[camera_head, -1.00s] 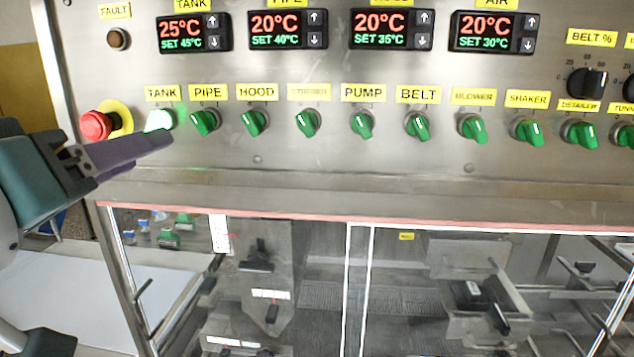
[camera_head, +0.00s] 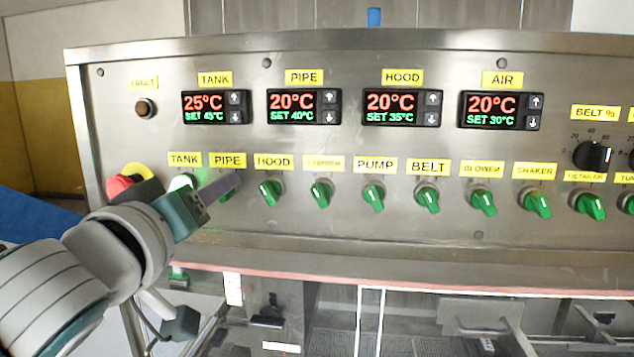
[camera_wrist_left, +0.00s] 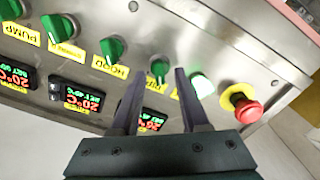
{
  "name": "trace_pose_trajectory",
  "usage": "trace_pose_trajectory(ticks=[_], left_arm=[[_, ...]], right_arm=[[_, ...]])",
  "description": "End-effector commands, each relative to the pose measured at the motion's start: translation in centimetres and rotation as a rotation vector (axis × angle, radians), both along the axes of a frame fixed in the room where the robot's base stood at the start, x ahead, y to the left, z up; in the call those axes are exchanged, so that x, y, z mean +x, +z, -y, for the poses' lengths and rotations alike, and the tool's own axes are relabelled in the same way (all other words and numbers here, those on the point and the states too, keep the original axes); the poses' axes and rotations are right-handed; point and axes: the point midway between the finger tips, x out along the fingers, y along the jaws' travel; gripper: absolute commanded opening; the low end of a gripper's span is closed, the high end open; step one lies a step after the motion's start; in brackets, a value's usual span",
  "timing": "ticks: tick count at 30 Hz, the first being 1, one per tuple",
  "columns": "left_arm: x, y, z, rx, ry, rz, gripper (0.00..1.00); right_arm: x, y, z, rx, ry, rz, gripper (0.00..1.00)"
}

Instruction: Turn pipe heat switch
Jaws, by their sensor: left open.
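The green pipe switch (camera_wrist_left: 160,68) shows between the two fingertips of my left gripper (camera_wrist_left: 160,76) in the left wrist view. My left gripper is open, with one finger on each side of the knob. I cannot tell whether the fingers touch it. In the head view my left gripper (camera_head: 226,187) is in front of the panel just below the yellow PIPE label (camera_head: 228,160) and covers the pipe switch. The PIPE display (camera_head: 304,106) reads 20°C, SET 40°C. My right gripper is not in view.
The lit tank switch (camera_head: 181,182) is just left of the gripper, and the green hood switch (camera_head: 270,192) is to its right. A red emergency button (camera_head: 119,186) with a yellow collar is at the panel's left end. Several more green switches continue rightward.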

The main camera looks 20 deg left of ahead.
Motion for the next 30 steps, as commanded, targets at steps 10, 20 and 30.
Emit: trace_pose_trajectory(ticks=[10, 20, 30], left_arm=[[-0.01, -0.01, 0.01, 0.001, 0.0, 0.0, 0.28], [-0.03, 0.0, 0.01, 0.001, 0.0, 0.0, 0.0], [-0.03, 0.0, 0.01, 0.001, 0.0, 0.0, 0.0]], right_arm=[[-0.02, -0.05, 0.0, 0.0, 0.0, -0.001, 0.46], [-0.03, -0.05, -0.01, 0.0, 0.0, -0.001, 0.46], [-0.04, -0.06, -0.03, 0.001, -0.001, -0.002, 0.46]])
